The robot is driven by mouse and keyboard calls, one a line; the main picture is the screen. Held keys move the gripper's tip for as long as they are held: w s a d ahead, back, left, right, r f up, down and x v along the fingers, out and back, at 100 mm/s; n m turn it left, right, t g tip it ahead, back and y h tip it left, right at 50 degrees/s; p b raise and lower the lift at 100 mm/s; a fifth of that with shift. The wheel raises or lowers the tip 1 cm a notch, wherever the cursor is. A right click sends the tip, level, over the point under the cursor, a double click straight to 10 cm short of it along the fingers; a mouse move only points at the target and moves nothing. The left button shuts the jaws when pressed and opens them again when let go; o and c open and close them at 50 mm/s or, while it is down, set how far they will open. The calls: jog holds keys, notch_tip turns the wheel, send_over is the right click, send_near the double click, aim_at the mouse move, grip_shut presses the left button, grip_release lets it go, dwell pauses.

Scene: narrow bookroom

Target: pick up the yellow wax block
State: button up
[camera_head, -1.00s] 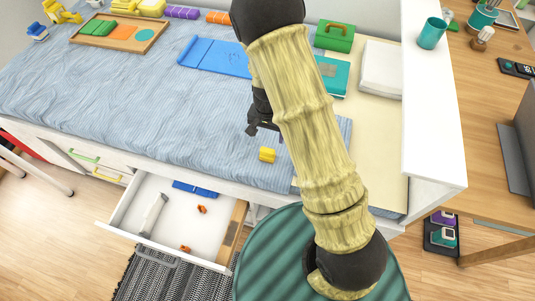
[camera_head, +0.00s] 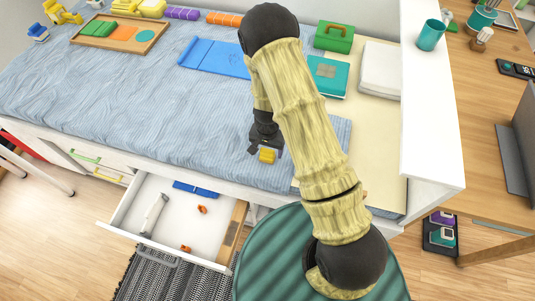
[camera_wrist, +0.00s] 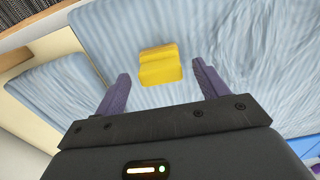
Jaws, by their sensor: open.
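The yellow wax block (camera_head: 267,156) lies on the blue striped bed cover (camera_head: 190,120) near the bed's front edge. In the wrist view the block (camera_wrist: 160,66) shows whole, a small yellow piece with a ridge across it. My gripper (camera_head: 266,150) is right above or around the block in the head view. In the wrist view my gripper (camera_wrist: 160,84) is open, with one purple finger to each side, and the block lies between and a little beyond the fingertips. Nothing is held.
An open white drawer (camera_head: 126,213) below the bed holds a blue item, orange pieces and a grey-white tool. A blue folding board (camera_head: 215,57), teal book (camera_head: 328,75) and green box (camera_head: 334,36) lie farther back. The cover left of the block is clear.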

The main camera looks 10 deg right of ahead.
aim_at(267, 151)
jog(key=shift+f, duration=0.85)
jog(key=c, duration=1.1)
jog(key=shift+r, duration=0.1)
notch_tip(267, 151, up, 10)
jog(key=shift+f, duration=0.1)
